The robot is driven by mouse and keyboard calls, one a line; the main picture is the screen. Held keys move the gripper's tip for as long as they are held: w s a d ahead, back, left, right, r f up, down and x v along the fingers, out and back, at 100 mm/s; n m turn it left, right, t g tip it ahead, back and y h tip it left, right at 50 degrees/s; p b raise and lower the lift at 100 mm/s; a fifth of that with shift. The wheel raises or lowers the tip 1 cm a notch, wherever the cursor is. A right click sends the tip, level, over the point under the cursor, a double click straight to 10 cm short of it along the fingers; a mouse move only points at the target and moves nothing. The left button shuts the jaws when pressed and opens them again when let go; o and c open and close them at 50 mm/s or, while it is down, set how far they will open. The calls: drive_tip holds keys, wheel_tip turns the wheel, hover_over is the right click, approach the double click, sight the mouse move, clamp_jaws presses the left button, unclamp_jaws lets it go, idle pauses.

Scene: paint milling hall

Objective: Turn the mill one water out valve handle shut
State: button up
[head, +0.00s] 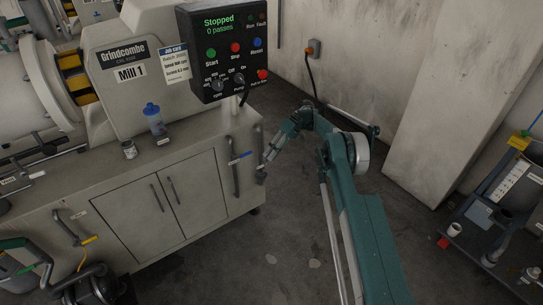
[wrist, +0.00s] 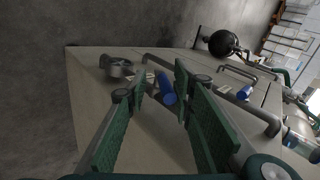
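A blue valve handle (head: 240,157) sits on a grey pipe at the right end of the Mill 1 cabinet front in the head view. A second grey pipe (head: 259,145) stands just right of it. My gripper (head: 265,165) is at the cabinet front by that pipe. In the wrist view my gripper (wrist: 158,84) is open. A blue handle (wrist: 166,90) shows between its fingers, seemingly untouched. Another blue piece (wrist: 243,92) shows further right. No readable tag tells which handle is water out, and contact is unclear.
The cabinet (head: 165,200) has two doors with bar handles. A yellow valve handle (head: 90,240) and more pipes are at lower left. The control panel (head: 226,55) reads Stopped.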

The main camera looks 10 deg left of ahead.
drive_tip(key=shift+a, duration=0.1)
drive_tip(key=v, duration=0.7)
idle(0.5)
drive_tip(key=shift+w+r, duration=0.15)
clamp_jaws()
drive_tip(key=s+a+r+n+t+h+p, duration=0.3)
drive_tip(key=s+r+n+t+p, duration=0.1)
drive_tip(key=n, duration=0.4)
drive_tip(key=s+a+r+n+t+h+p, duration=0.3)
drive_tip(key=s+a+r+n+t+p, duration=0.1)
drive_tip(key=s+r+n, duration=0.3)
drive_tip(key=shift+s+a+n+t, duration=0.3)
drive_tip(key=shift+s+n, duration=0.05)
drive_tip(key=shift+n, duration=0.95)
drive_tip(key=shift+r, duration=0.15)
